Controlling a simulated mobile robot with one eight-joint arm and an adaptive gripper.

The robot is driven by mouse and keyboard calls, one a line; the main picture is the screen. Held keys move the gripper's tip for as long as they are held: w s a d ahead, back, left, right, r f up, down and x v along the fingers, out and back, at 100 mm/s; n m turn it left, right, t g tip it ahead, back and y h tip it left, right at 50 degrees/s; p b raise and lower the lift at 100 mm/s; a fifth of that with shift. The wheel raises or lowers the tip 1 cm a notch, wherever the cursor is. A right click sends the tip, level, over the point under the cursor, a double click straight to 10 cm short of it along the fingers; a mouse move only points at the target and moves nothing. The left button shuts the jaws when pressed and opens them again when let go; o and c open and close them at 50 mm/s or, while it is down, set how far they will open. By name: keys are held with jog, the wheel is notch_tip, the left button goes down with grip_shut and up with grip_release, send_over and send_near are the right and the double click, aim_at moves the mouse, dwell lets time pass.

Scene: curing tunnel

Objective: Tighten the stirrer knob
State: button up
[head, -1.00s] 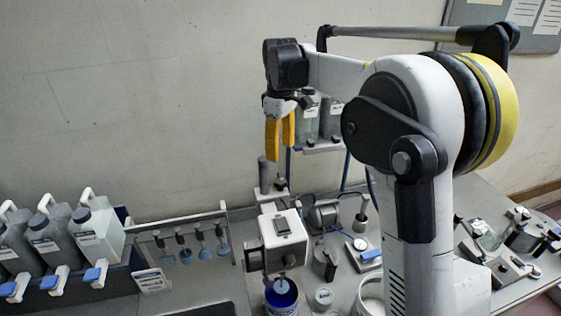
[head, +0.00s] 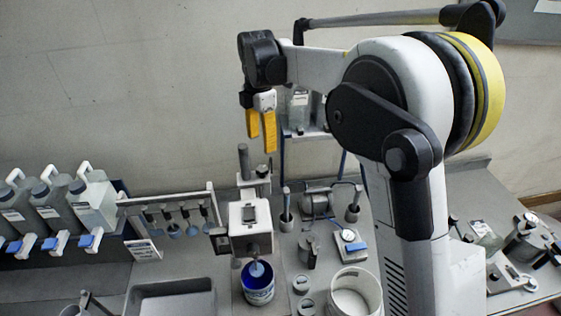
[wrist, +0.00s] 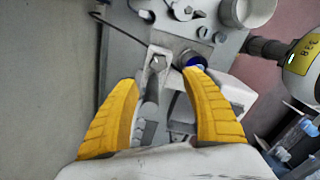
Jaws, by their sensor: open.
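The stirrer has a white box-shaped head (head: 250,228) with a dark panel on top, and it stands over a blue-lined can (head: 258,284). Behind the head rise a grey post (head: 243,160) and a small dark upright part (head: 262,173); I cannot tell whether this part is the knob. My gripper (head: 261,143), with yellow fingers pointing down, is open and empty above and behind the stirrer head, apart from it. In the wrist view my gripper (wrist: 160,78) is spread over the stirrer, with the grey post (wrist: 151,98) between the fingers.
A rack with hanging blue-ended tools (head: 175,218) and several jugs (head: 92,205) stand at left. A white bucket (head: 353,296), a blue-topped scale (head: 350,244) and small jars are right of the can. A shelf stands against the wall behind my gripper.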

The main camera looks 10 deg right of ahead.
aim_at(261, 169)
jog(key=f, duration=1)
jog(key=shift+a+f+p, duration=0.35)
jog(key=shift+a+p, duration=0.05)
jog(key=shift+c, duration=0.5)
jog(key=c, duration=1.1)
